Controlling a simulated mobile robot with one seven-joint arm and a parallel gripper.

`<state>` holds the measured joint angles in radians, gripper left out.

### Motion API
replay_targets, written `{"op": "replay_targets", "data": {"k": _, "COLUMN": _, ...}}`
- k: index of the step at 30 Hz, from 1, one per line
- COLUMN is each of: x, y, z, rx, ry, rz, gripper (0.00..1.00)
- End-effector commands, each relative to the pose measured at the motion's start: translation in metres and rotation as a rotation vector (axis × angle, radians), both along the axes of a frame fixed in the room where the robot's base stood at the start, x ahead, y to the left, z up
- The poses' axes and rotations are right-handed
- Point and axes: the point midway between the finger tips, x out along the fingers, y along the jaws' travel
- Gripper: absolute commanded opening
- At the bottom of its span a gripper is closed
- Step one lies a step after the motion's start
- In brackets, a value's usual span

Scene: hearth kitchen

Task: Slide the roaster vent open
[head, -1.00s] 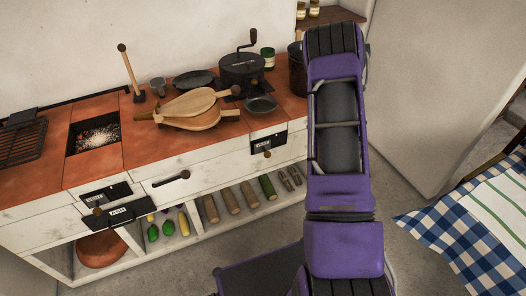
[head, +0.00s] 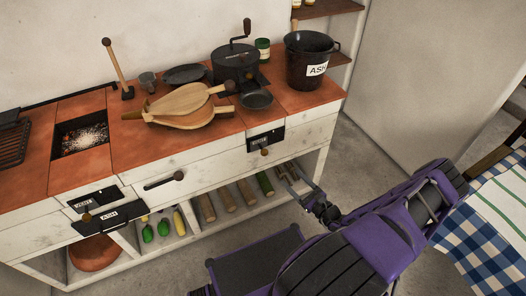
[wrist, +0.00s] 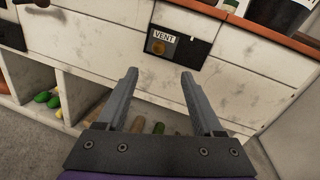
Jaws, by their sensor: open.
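The roaster (head: 238,66) is a black round pot with a crank on the counter. Below it, on the white counter front, is the roaster vent (head: 265,138), a dark plate with a VENT label and a small brass-coloured knob. In the wrist view the vent (wrist: 195,49) lies ahead of the fingertips, with its knob (wrist: 158,47) at the plate's left part, below the label. My gripper (head: 312,197) is open and empty, in front of the counter, lower than the vent and to its right. In the wrist view the two fingers (wrist: 159,75) point at the counter front, apart from the knob.
Another vent (head: 94,197) and an ASH drawer (head: 108,217) sit under the fire pit at left. A dark handle (head: 165,181) juts out between the vents. An ash bucket (head: 307,62) stands at the counter's right end. A checked-cloth table (head: 480,215) is at right.

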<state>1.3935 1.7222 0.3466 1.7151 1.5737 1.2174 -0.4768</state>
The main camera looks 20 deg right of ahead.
Motion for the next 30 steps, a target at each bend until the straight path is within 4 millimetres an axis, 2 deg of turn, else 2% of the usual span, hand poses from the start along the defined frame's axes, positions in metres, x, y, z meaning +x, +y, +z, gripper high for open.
{"op": "replay_targets", "data": {"k": 5, "x": 0.025, "y": 0.007, "z": -0.001, "rx": -0.002, "ry": 0.0, "rz": 0.006, "gripper": 0.69}}
{"op": "replay_targets", "data": {"k": 21, "x": 0.136, "y": 0.034, "z": -0.001, "rx": -0.004, "ry": 0.002, "rz": 0.009, "gripper": 0.69}}
{"op": "replay_targets", "data": {"k": 25, "x": 0.153, "y": 0.038, "z": -0.001, "rx": -0.006, "ry": 0.004, "rz": 0.009, "gripper": 0.69}}
{"op": "replay_targets", "data": {"k": 30, "x": 0.163, "y": 0.04, "z": -0.001, "rx": -0.005, "ry": 0.003, "rz": 0.007, "gripper": 0.69}}
